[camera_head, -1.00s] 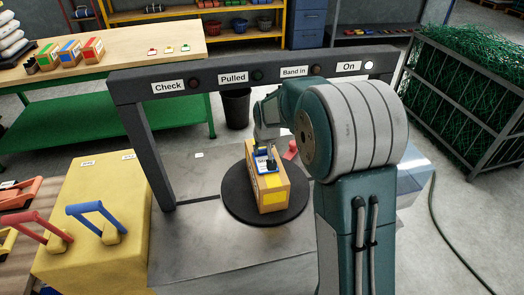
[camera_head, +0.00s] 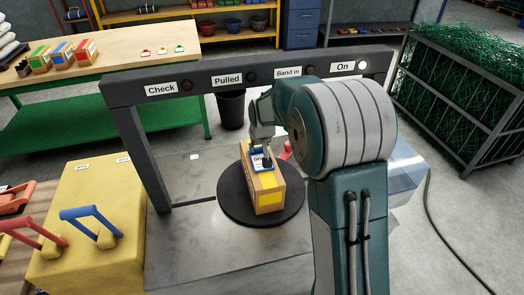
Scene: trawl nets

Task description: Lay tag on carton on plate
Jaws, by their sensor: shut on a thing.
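A yellow-and-brown carton (camera_head: 268,192) stands on the dark round plate (camera_head: 232,207) in the middle of the metal table. A blue-edged tag with a white face (camera_head: 255,169) is at the top of the carton. My gripper (camera_head: 260,158) is over the carton's top, its small dark fingers shut on the tag. The tag appears close to the carton's top face; I cannot tell whether it touches.
A dark frame (camera_head: 195,83) with signs and lamps spans above the plate; the lamp beside "On" is lit white. A yellow box with red and blue handles (camera_head: 90,215) stands at left. A green net crate (camera_head: 470,90) stands at right.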

